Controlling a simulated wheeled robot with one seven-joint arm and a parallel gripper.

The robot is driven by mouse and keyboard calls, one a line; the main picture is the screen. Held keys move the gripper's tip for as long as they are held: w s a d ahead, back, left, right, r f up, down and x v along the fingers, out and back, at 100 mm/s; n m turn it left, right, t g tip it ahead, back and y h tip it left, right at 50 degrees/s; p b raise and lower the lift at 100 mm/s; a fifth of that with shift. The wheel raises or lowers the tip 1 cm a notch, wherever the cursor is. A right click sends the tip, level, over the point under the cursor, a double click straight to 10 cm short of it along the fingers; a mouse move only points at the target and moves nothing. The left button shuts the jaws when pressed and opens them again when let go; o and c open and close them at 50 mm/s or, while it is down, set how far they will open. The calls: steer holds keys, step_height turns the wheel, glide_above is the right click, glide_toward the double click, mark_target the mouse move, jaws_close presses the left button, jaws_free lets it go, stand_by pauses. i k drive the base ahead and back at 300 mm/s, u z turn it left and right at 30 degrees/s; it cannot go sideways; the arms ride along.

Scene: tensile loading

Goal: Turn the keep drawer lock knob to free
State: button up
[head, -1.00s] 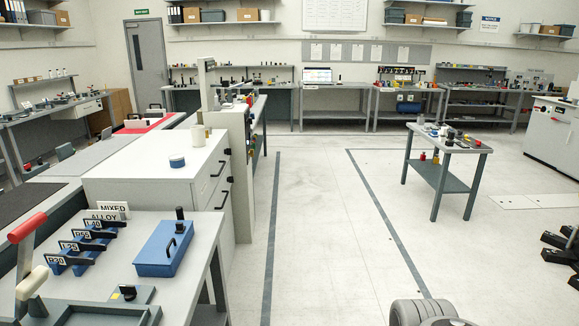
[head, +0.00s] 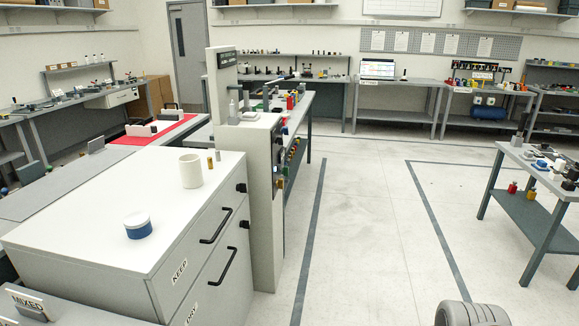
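The keep drawer (head: 196,245) is the upper drawer in the front of a white cabinet at the left, with a KEEP label (head: 180,272) and a black bar handle (head: 215,227). It looks shut. A small black lock knob (head: 241,188) sits near the drawer's far upper corner; it is too small to read its turn position. A second black knob (head: 244,224) sits below it, on the lower drawer (head: 215,292). My gripper is not in view.
A white cup (head: 191,171), a small brass-coloured piece (head: 211,162) and a blue-and-white round tub (head: 138,226) stand on the cabinet top. A tall grey-white machine (head: 264,190) stands just beyond the cabinet. The floor right of the drawers is clear up to a small table (head: 545,205).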

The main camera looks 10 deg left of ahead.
mark_target(241, 187)
steer(key=i, duration=2.95)
steer(key=u, duration=4.1)
